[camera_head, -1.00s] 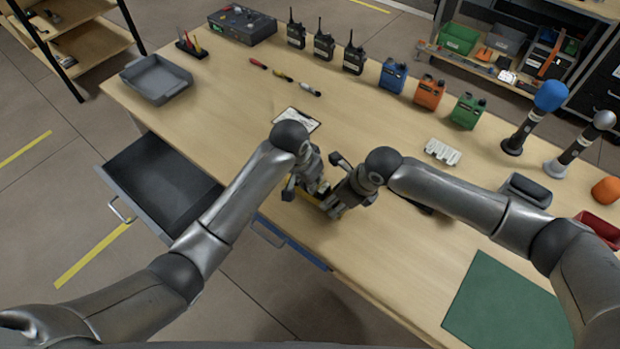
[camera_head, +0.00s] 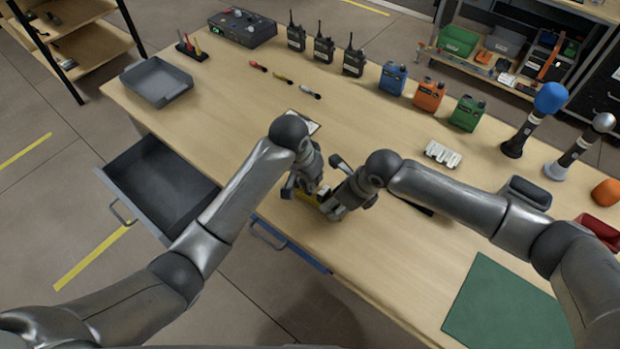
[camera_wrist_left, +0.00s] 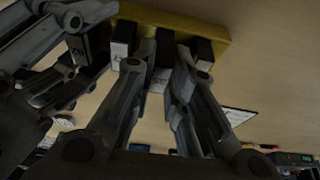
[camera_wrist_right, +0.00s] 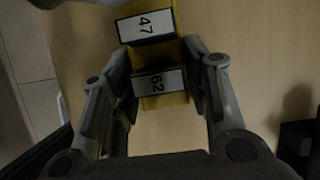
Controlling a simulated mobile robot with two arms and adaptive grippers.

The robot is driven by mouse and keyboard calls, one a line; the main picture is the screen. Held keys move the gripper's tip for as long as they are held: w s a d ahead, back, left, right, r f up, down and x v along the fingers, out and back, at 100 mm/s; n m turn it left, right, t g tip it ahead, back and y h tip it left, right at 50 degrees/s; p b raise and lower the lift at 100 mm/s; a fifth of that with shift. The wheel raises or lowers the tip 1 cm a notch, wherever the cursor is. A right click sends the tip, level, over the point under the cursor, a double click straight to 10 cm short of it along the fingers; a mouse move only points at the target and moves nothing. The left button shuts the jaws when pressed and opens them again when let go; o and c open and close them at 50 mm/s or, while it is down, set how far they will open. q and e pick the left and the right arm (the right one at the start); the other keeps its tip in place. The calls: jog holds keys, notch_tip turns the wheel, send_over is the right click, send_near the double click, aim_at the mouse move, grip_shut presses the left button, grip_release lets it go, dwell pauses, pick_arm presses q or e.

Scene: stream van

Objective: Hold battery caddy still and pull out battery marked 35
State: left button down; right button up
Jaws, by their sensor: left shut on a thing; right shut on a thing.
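The yellow battery caddy (camera_head: 324,193) is near the front edge of the workbench, mostly hidden by my grippers. My left gripper (camera_wrist_left: 157,72) is shut on a dark battery (camera_wrist_left: 160,76) in the middle of the row; its pale label is too dark to read. The battery's label sits lower in that view than its neighbours' labels. Other batteries stand on both sides of it. My right gripper (camera_wrist_right: 160,85) is shut on the caddy (camera_wrist_right: 150,56), with a finger on each side of its end. There, a battery marked 47 (camera_wrist_right: 146,27) and one apparently marked 62 (camera_wrist_right: 158,82) show.
A clipboard (camera_head: 303,122) lies just behind my left gripper. Radios (camera_head: 353,60), coloured canisters (camera_head: 430,94) and a white rack (camera_head: 442,153) stand farther back. A drawer (camera_head: 160,190) hangs open at left. A green mat (camera_head: 508,305) lies at front right.

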pick_arm(q)
jog(key=shift+r, duration=1.1)
jog(key=shift+r, duration=1.45)
pick_arm(e)
jog(key=o, duration=1.1)
jog(key=v, duration=1.2)
pick_arm(q)
jog(key=shift+f, duration=0.1)
